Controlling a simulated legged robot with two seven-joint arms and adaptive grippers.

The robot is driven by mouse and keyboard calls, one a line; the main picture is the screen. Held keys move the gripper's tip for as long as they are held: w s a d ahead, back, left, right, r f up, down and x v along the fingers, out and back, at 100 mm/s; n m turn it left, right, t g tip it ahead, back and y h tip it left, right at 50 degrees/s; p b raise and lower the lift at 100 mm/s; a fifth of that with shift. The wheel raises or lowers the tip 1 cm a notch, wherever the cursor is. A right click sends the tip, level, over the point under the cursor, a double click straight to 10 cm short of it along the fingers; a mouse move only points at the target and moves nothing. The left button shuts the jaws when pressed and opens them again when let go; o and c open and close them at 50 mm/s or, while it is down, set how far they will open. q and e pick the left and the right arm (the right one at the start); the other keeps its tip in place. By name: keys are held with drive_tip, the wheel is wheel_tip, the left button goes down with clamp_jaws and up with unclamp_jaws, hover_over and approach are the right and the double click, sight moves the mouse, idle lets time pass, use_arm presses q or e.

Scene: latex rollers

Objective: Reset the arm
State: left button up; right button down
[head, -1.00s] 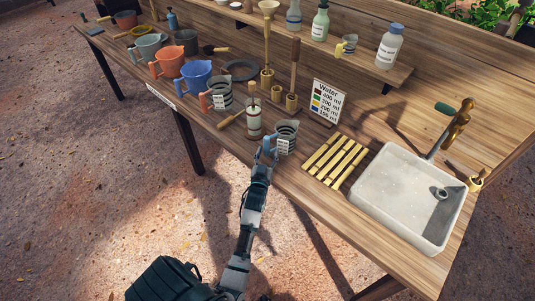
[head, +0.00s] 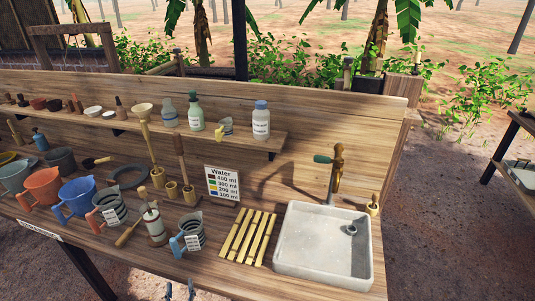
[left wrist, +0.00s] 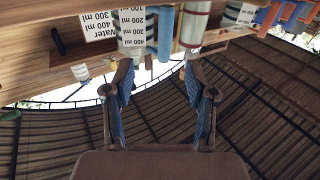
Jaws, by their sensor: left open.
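My left gripper (head: 180,290) shows only its fingertips at the bottom edge of the head view, in front of the table (head: 130,262). In the left wrist view the left gripper (left wrist: 159,68) is open, with nothing between its two blue-padded fingers. A striped measuring jug with a blue handle (head: 192,236) stands upright near the table's front edge, apart from the fingertips. In the upside-down left wrist view that jug (left wrist: 131,28) and its blue handle are beyond the fingers. My right gripper is not in view.
Left of the jug stand a white-and-red cylinder (head: 154,226), a second striped jug (head: 110,208) and a blue jug (head: 80,196). Right are a Water sign (head: 222,184), a slatted wooden rack (head: 248,237) and a sink (head: 322,248). A shelf with bottles runs behind.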

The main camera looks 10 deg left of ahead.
use_arm(q)
drive_tip(key=s+d+f+m+g+h+p, duration=0.1)
drive_tip(key=s+d+f+m+g+h, duration=0.2)
drive_tip(key=f, duration=0.6)
drive_tip(key=s+d+f+g+h+p, duration=0.1)
drive_tip(key=s+d+f+g+h, duration=0.1)
drive_tip(key=d+f, duration=0.45)
drive_tip(key=s+d+f+m+g+h+p, duration=0.1)
drive_tip(key=s+d+f+m+g+h, duration=0.15)
drive_tip(key=f, duration=0.75)
drive_tip(key=s+d+f+m+g, duration=0.1)
drive_tip(key=s+f+g, duration=0.2)
drive_tip(key=s+f, duration=0.4)
drive_tip(key=s+d+f+m+g+p, duration=0.1)
drive_tip(key=s+f+g, duration=0.3)
drive_tip(key=s, duration=1)
wheel_tip(320, 180, down, 3)
drive_tip(key=shift+s+d+h, duration=0.15)
drive_tip(key=shift+d+h, duration=0.2)
drive_tip(key=shift+d, duration=0.2)
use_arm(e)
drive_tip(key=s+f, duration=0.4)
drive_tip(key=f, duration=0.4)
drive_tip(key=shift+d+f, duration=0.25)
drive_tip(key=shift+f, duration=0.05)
use_arm(q)
drive_tip(key=shift+g, duration=0.25)
